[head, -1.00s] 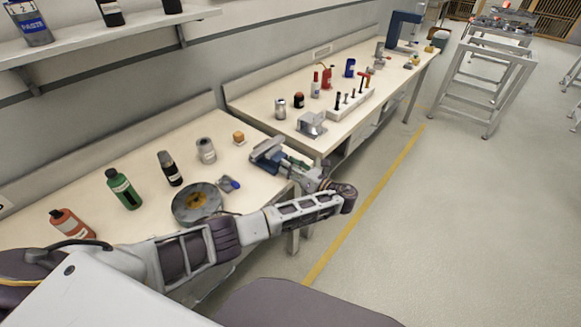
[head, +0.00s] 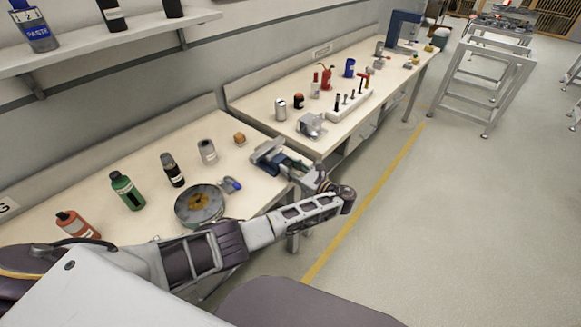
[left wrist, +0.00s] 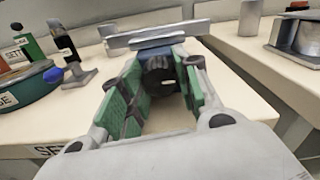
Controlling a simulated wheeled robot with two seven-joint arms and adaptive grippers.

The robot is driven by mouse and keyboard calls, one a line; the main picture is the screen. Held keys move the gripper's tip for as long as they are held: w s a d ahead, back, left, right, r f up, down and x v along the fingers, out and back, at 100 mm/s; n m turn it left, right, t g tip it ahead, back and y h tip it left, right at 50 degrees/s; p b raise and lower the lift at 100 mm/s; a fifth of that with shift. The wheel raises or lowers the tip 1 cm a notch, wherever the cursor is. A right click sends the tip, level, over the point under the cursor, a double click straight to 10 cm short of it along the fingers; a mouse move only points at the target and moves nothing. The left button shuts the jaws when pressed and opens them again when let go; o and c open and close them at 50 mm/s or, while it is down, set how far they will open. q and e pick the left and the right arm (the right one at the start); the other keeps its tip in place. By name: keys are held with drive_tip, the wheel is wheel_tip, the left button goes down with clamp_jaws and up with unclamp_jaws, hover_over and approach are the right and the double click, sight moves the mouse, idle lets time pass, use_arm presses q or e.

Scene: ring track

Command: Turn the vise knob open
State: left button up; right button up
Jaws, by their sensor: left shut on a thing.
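The blue and grey vise (head: 268,153) sits at the front right corner of the near bench. In the left wrist view its metal jaw bar (left wrist: 155,38) lies across the top. The dark vise knob (left wrist: 160,76) shows between the green-padded fingers of my left gripper (left wrist: 158,92). The fingers are shut on the knob from its two sides, in line with the vise. In the head view my left gripper (head: 296,169) reaches the vise from the right, and the knob is hidden there. My right gripper is not in view.
On the near bench (head: 140,155) stand a round dark tin (head: 200,204), a green bottle (head: 127,190), an orange bottle (head: 76,225), a black bottle (head: 172,170) and a grey can (head: 207,151). A second bench (head: 270,85) with tools stands behind.

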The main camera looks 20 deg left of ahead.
use_arm(q)
drive_tip(key=shift+n, duration=1)
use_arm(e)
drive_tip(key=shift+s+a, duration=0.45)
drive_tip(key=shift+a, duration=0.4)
